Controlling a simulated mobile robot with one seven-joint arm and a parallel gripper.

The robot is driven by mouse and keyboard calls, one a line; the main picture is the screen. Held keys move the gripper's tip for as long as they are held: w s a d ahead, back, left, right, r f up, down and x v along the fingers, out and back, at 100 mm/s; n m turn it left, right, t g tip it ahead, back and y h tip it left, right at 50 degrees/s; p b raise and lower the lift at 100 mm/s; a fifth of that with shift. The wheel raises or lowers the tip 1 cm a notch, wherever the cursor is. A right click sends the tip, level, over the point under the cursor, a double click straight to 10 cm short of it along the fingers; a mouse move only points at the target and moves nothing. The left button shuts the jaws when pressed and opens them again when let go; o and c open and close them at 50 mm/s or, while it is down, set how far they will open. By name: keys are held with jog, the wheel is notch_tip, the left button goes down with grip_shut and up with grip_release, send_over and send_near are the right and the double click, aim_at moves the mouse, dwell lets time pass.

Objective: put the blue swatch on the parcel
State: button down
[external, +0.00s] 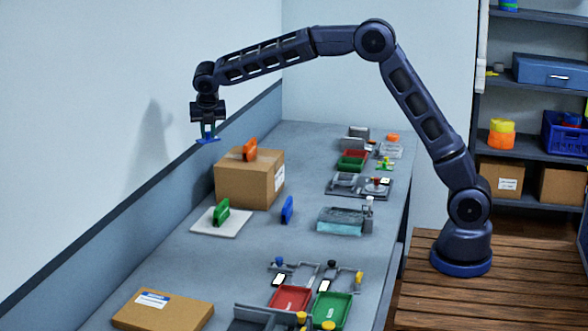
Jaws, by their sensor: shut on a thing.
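My gripper (208,131) is up in the air at the left, pointing down, shut on the blue swatch (207,141). The swatch is a small, flat blue piece held roughly level below the fingers. A flat brown parcel (165,312) with a white and blue label lies at the front left of the table, well below and nearer the camera than my gripper. A taller brown carton (240,184) with a white label stands on the table, to the right of and below my gripper. I cannot tell which one the task names.
An orange handled piece (250,150) sits on the carton. A green handled piece (222,211) stands on a white square (207,224), and a blue one (287,210) stands nearby. Red (290,299) and green (333,310) trays are at the front. The wall runs along the left.

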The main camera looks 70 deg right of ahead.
jog(key=w+a+n, duration=0.1)
jog(key=a+n, duration=0.1)
jog(key=a, duration=1.4)
jog(key=n+t+y, duration=0.2)
jog(key=n, duration=0.3)
send_over(160, 309)
jog(key=s, duration=0.1)
jog(key=f, duration=1.7)
jog(key=a+f, duration=0.1)
jog(key=f, duration=0.8)
jog(key=shift+s, duration=0.3)
jog(key=shift+d+f, duration=0.1)
jog(key=c, duration=1.5)
grip_release()
jog(key=shift+o, duration=0.7)
